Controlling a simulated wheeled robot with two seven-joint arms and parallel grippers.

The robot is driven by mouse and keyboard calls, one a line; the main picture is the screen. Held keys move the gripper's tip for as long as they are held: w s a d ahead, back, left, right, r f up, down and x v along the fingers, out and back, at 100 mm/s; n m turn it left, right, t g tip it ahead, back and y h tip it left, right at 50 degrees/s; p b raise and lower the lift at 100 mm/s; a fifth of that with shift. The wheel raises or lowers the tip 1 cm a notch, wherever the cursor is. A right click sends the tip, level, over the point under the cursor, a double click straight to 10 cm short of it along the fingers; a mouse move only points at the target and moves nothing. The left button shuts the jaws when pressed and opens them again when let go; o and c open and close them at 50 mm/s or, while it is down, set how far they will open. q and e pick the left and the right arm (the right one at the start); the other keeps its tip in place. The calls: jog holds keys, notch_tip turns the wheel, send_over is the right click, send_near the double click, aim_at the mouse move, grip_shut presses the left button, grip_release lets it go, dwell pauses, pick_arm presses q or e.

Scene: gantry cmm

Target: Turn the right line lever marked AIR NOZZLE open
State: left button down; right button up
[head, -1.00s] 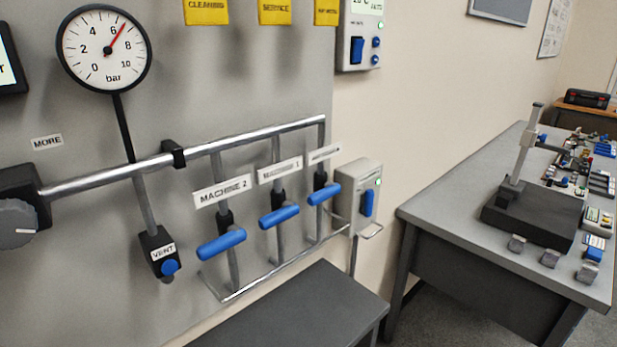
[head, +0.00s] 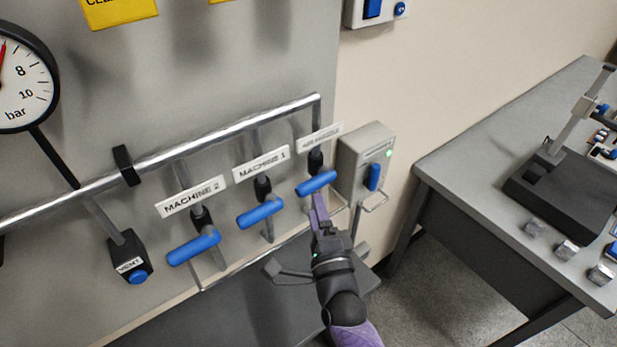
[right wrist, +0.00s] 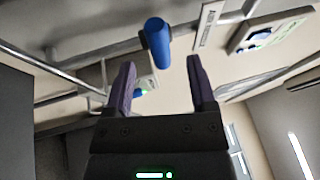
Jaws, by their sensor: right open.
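The right line lever (head: 316,183) is a blue handle on a dark valve under the label AIR NOZZLE (head: 320,138). It lies crosswise to its vertical pipe. My right gripper (head: 318,205) is just below the lever in the head view, its purple fingers pointing up at it. In the right wrist view the gripper (right wrist: 159,82) is open and empty, and the blue lever (right wrist: 158,43) shows end-on beyond the fingertips, between their lines. I cannot tell whether a finger touches it. My left gripper is not in view.
The MACHINE 1 lever (head: 260,212) and MACHINE 2 lever (head: 194,249) are to the left, also crosswise. A grey box with a blue switch (head: 374,177) is close on the right. A metal rail (head: 250,266) runs below the levers. A grey table (head: 450,165) stands at right.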

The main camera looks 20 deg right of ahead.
aim_at(310, 187)
jog(key=w, duration=0.4)
jog(key=w+r, duration=0.1)
jog(key=w, duration=0.1)
jog(key=shift+d, duration=0.2)
grip_shut()
dwell(1.0)
